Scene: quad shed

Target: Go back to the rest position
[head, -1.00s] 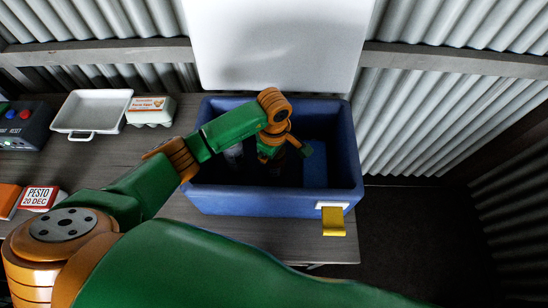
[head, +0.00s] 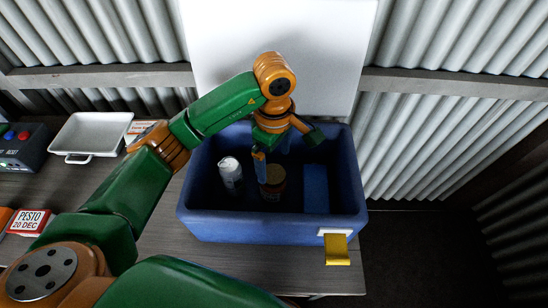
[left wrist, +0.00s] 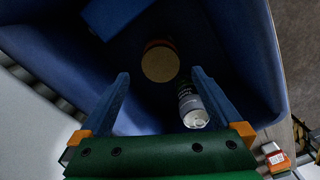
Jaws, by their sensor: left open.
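My left gripper (head: 278,152) is open and empty, pointing down into the upper part of a blue cooler box (head: 270,231). In the left wrist view its two blue fingers (left wrist: 160,76) stand wide apart. Below them, on the box floor, is a jar (head: 272,190) with a tan lid; it also shows in the left wrist view (left wrist: 160,64). A silver-white can (head: 231,175) stands to its left, and in the left wrist view (left wrist: 194,106) it appears beside one finger. My right gripper is out of view.
The cooler's white lid (head: 220,40) stands open behind it. A blue block (head: 316,188) lies inside on the right. A yellow latch (head: 336,250) hangs at the front.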

